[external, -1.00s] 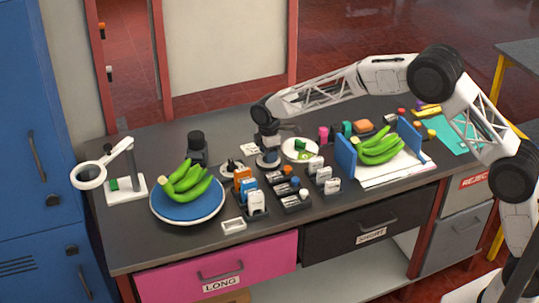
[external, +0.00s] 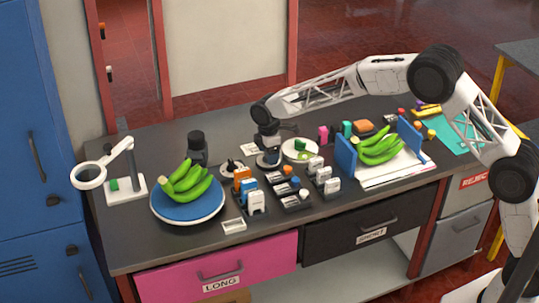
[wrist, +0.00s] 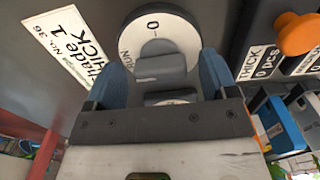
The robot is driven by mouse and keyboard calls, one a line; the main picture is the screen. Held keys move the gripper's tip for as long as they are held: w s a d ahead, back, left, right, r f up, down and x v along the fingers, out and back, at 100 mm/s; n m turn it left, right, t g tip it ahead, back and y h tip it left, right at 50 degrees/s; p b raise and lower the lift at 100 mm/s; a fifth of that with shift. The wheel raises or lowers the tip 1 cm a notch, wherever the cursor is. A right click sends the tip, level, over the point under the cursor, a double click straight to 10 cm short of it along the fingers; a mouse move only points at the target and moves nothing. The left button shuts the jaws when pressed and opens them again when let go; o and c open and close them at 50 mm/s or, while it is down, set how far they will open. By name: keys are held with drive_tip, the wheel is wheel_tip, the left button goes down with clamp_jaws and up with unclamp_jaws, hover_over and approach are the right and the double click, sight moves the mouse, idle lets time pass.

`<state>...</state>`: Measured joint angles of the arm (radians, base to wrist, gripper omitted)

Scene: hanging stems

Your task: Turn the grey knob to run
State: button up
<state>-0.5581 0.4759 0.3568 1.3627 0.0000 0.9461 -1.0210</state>
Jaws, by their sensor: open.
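The grey knob (wrist: 160,70) shows in the wrist view on a round white dial (wrist: 180,32). The dial carries a "0" at its top and "RUN" at its left. My gripper (wrist: 160,78) is open, with one blue-grey finger on each side of the knob. I cannot tell whether the fingers touch it. A pale mark shows near the knob's left edge; I cannot tell for sure which way it points. In the external view my gripper (external: 268,157) is low over the bench, and it hides most of the knob and dial.
A white label (wrist: 70,42) reading "THICK" lies beside the dial. An orange knob (wrist: 298,34) stands at the wrist view's right.

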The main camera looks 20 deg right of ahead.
drive_tip(key=shift+r, duration=3.9)
